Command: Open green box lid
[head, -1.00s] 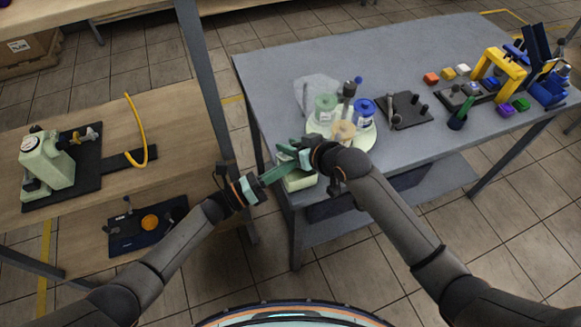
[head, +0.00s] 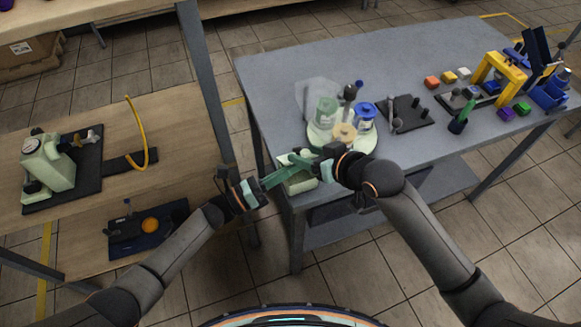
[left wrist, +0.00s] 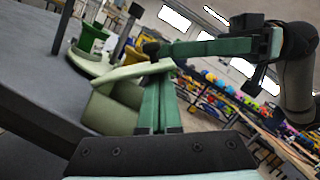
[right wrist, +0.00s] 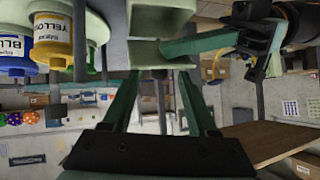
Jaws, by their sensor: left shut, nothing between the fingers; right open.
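The pale green box (head: 300,186) sits at the near left corner of the grey table. Its lid (left wrist: 122,76) shows tilted above the box body (left wrist: 108,112) in the left wrist view, with a gap between them. My left gripper (head: 290,172) is shut and empty. Its fingertips are at this gap, under the lid, in the right wrist view (right wrist: 166,48). Contact is hard to tell. My right gripper (head: 304,158) is open, its fingers just above and beside the box. The right wrist view shows the box between and beyond its spread fingers (right wrist: 158,75).
A round pale tray (head: 366,140) with ink cups, including a blue one (head: 364,112), stands close behind the box. A dark plate (head: 415,112) and a yellow frame (head: 505,66) are farther right. A wooden table (head: 180,105) is at left, beyond a gap.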

